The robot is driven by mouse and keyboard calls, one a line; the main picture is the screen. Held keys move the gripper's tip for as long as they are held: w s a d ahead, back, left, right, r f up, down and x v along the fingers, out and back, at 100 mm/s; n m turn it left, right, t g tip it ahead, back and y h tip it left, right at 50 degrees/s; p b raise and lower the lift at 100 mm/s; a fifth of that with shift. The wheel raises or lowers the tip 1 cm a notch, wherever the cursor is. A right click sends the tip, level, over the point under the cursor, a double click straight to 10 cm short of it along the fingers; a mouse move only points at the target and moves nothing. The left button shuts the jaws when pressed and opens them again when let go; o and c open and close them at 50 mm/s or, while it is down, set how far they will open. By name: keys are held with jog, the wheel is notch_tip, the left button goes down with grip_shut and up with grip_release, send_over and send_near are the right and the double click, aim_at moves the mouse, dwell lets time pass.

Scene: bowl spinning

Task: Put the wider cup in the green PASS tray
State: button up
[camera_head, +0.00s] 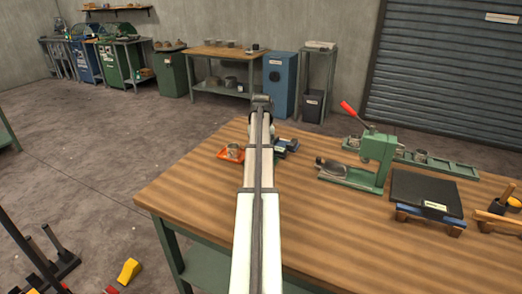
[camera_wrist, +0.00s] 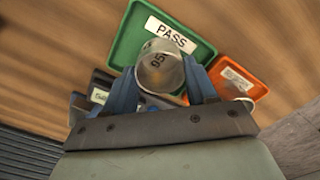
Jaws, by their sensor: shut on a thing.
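My gripper (camera_wrist: 161,84) is shut on a grey metal cup (camera_wrist: 158,72) marked "95", with one blue finger on each side of it. The green PASS tray (camera_wrist: 130,38) lies behind and beneath the cup in the wrist view. The cup overlaps the tray's near part in the picture; whether it touches the tray I cannot tell. In the head view my arm covers the gripper, the held cup and the PASS tray. Another metal cup (camera_head: 233,150) stands at the orange-red tray (camera_head: 224,156), left of my arm.
The orange-red tray with a white label also shows at right in the wrist view (camera_wrist: 254,68). A dark labelled object (camera_wrist: 99,86) is at left there. On the bench, a green press (camera_head: 377,152), a long green rack (camera_head: 458,168) and a black plate (camera_head: 425,190) stand to the right.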

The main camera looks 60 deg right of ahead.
jog(key=o, duration=1.2)
jog(key=shift+r, duration=0.1)
notch_tip(320, 180, up, 8)
dwell(1.1)
